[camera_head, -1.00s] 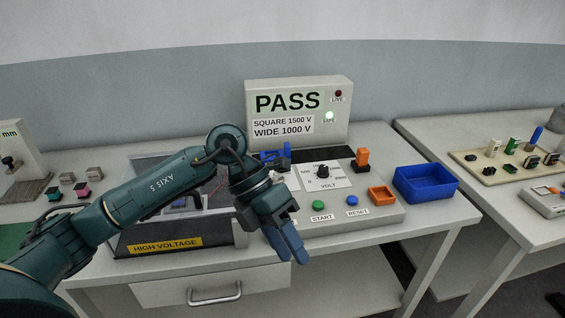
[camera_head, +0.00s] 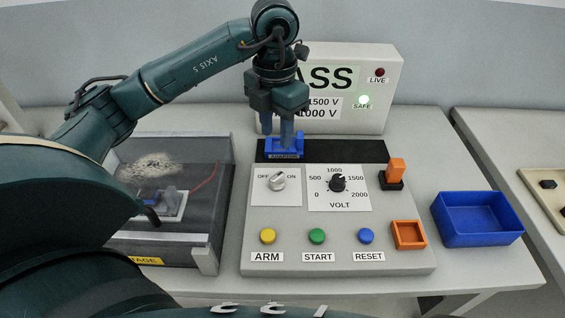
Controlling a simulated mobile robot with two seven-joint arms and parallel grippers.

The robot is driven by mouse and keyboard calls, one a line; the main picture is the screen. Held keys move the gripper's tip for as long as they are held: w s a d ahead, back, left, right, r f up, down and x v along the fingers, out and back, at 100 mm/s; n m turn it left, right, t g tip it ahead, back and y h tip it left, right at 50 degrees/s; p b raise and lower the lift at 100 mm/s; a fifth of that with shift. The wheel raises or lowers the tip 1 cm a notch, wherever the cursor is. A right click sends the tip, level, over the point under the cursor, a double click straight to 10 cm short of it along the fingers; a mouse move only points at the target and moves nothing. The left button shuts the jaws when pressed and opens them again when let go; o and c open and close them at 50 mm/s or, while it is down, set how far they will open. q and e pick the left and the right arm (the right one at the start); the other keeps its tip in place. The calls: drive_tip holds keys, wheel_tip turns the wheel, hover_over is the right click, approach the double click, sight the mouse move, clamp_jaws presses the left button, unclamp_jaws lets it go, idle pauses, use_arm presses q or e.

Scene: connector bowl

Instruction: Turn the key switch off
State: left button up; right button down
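The key switch (camera_head: 277,181) is a silver knob on a white plate marked OFF on the left and ON on the right. It sits at the left of the grey control panel (camera_head: 390,262). Its handle looks slanted toward the upper right, on the ON side; the exact angle is hard to tell. My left gripper (camera_head: 286,143) points down behind the key switch, at a blue labelled block (camera_head: 284,154) on a black strip. Its blue fingertips overlap the block, so I cannot tell whether they grip it. My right gripper is not in view.
The panel also holds a VOLT dial (camera_head: 337,183), an orange block (camera_head: 397,168) on a black base, an orange tray (camera_head: 408,235), and yellow, green and blue buttons. A display box (camera_head: 388,98) with a lit SAFE lamp stands behind. A blue bin (camera_head: 478,219) is at right.

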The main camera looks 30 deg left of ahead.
sight(277, 175)
use_arm(q)
wheel_tip(277, 175, down, 12)
drive_tip(key=shift+r+p, duration=0.15)
drive_tip(key=shift+p, duration=0.35)
clamp_jaws()
